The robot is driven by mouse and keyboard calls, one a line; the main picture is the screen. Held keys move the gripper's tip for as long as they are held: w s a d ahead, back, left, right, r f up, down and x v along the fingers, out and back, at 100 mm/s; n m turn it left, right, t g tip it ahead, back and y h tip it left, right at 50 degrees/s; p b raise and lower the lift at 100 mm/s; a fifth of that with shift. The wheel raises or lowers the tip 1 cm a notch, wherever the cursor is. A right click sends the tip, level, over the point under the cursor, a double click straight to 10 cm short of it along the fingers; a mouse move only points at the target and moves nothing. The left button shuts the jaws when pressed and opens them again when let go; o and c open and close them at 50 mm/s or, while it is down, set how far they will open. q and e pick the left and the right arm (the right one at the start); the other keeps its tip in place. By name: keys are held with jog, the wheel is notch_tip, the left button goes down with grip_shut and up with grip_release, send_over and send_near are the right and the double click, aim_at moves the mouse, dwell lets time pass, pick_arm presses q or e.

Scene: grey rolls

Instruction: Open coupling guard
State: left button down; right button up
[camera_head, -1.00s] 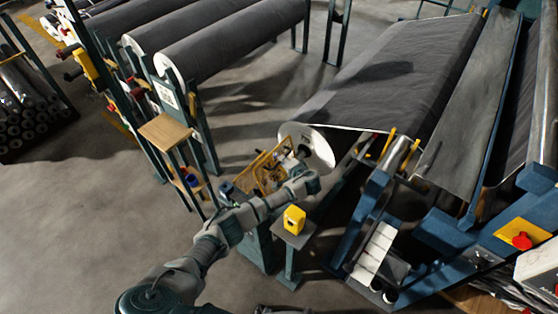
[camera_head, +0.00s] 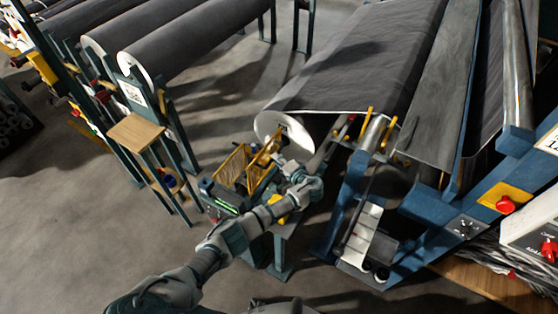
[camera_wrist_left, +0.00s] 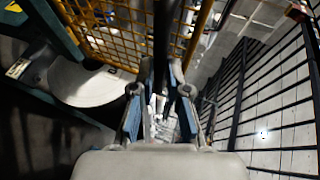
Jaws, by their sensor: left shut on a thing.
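The coupling guard is a yellow mesh cage (camera_head: 233,166), left of the white end of the big roll in the head view. Yellow framing also shows close to my gripper. In the left wrist view, the yellow mesh (camera_wrist_left: 112,38) fills the upper middle. My left gripper (camera_head: 275,159) is at the guard's right side, beside the roll end. In the wrist view, its fingers (camera_wrist_left: 160,88) are close together around a dark upright bar (camera_wrist_left: 163,45). I cannot tell whether the bar belongs to the guard. My wrist hides part of that side. My right gripper is not in view.
The big grey roll (camera_head: 355,65) and its white end (camera_head: 284,131) are close to my left gripper. A small yellow box (camera_head: 281,208) is partly behind my forearm. A wooden-topped stand (camera_head: 135,133) stands left; open floor (camera_head: 90,215) lies in front of it.

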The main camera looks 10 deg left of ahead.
pick_arm(q)
jog(key=c, duration=1.2)
grip_release()
jog(key=shift+a+f, duration=0.3)
jog(key=shift+a, duration=0.15)
jog(key=v, duration=1.1)
jog(key=shift+d, duration=0.55)
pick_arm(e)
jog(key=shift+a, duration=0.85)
